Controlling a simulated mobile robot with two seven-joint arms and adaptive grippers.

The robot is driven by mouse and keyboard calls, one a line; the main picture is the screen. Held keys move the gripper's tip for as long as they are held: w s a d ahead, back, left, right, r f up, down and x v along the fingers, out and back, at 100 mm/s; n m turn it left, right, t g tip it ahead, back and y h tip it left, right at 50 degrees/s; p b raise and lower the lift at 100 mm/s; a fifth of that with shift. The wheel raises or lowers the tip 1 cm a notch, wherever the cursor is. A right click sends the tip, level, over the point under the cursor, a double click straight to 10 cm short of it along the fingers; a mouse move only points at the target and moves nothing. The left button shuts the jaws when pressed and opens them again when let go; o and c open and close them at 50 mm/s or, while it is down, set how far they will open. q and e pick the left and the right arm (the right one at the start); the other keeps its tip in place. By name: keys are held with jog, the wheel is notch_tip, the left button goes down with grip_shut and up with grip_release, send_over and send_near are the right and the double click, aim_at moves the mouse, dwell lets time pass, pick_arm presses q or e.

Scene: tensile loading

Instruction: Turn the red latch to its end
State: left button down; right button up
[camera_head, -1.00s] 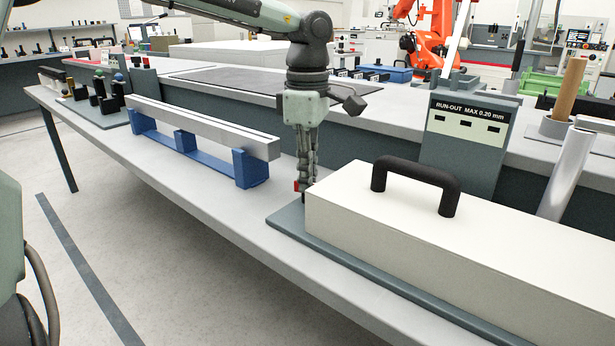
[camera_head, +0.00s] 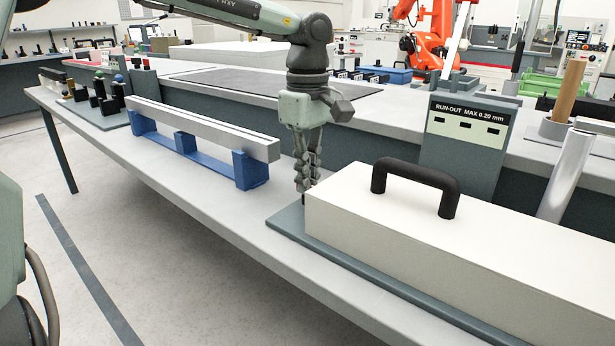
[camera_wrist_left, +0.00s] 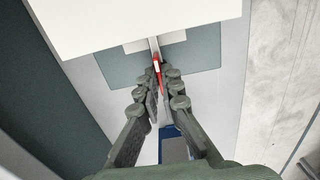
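The red latch (camera_wrist_left: 157,68) shows in the left wrist view as a narrow red piece with a pale band, at the end of the white box (camera_head: 440,225). My left gripper (camera_head: 307,188) points down at the near left end of that box. In the left wrist view its fingers (camera_wrist_left: 163,88) converge on either side of the latch, with only a narrow gap, and appear shut on it. In the head view the fingertips hide most of the latch. My right gripper is not in view.
The white box has a black handle (camera_head: 416,180) and stands on a grey base plate (camera_head: 285,220). A metal bar on blue supports (camera_head: 250,168) lies to the left. A run-out sign panel (camera_head: 466,125) stands behind. The bench front is clear.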

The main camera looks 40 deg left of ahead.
pick_arm(q)
jog(key=c, duration=1.7)
grip_release()
jog(key=shift+r, duration=0.4)
notch_tip(320, 180, up, 11)
jog(key=shift+r, duration=0.1)
